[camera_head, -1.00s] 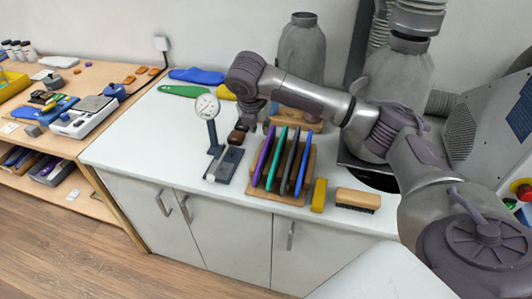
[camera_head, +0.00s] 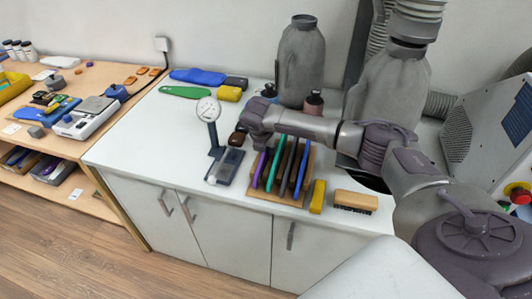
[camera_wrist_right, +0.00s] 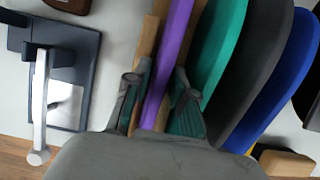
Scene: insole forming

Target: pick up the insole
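Several upright insoles stand side by side in a wooden rack (camera_head: 275,199): purple (camera_head: 259,170), green (camera_head: 275,162), dark grey (camera_head: 287,169) and blue (camera_head: 301,174). My right gripper (camera_head: 259,144) is low over the purple end of the rack, and its fingers are mostly hidden in the head view. In the right wrist view its two spread fingers (camera_wrist_right: 158,92) are on either side of the purple insole (camera_wrist_right: 172,50). The gripper looks open; contact with the insole cannot be made out. The task does not name a colour. My left gripper is not in view.
A dial gauge stand (camera_head: 208,110) is close left of the rack. A yellow block (camera_head: 317,197) and a wooden brush (camera_head: 355,201) lie to its right. Grey bottle-shaped forms (camera_head: 301,65) stand behind. The counter's front left (camera_head: 150,150) is clear.

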